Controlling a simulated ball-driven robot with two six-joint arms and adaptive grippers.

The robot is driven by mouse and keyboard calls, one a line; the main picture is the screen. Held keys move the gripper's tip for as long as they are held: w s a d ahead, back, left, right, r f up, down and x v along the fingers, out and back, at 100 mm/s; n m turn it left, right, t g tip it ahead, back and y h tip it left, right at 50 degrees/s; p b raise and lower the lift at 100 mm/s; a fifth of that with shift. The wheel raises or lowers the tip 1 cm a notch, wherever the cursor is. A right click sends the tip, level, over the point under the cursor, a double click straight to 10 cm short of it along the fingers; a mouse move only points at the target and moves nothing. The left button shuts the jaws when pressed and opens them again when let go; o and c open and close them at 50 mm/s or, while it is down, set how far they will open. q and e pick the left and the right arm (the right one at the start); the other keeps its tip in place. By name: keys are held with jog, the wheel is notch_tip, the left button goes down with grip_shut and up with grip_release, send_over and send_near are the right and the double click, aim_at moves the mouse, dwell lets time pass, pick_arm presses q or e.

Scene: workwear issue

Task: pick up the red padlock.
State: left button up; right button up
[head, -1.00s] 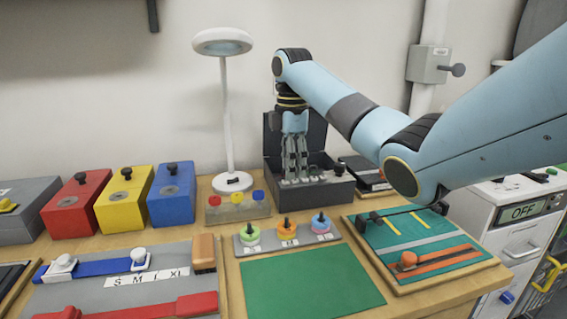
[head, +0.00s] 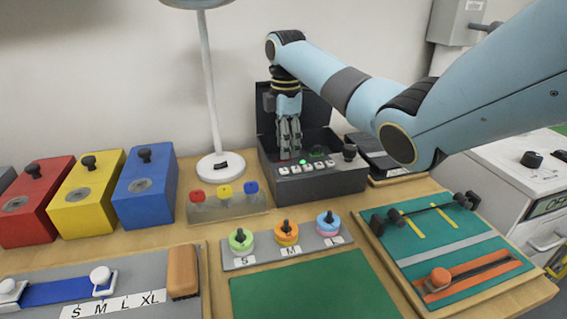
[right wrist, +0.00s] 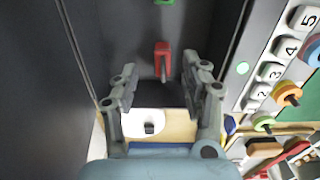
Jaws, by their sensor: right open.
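The red padlock (right wrist: 162,50) is small and red, inside the dark open box, in the right wrist view. It lies ahead of the fingertips, roughly midway between them, and is not gripped. In the head view my right gripper (head: 290,150) points down into the box (head: 320,184) behind its button panel. In the right wrist view my right gripper (right wrist: 162,84) is open, with nothing between its fingers. The fingers mostly hide the padlock in the head view. My left gripper is not in view.
The box's raised lid (head: 264,118) stands close behind my gripper. A white lamp (head: 220,165) stands left of the box. Red, yellow and blue boxes (head: 148,188) are further left. In front are a rack of colored discs (head: 286,250) and a bare green mat (head: 310,290).

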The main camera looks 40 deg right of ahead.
jog(key=f, duration=0.4)
jog(key=shift+s+a+f, duration=0.1)
jog(key=shift+a+f, duration=0.1)
jog(key=shift+f, duration=0.1)
jog(key=shift+c, duration=0.4)
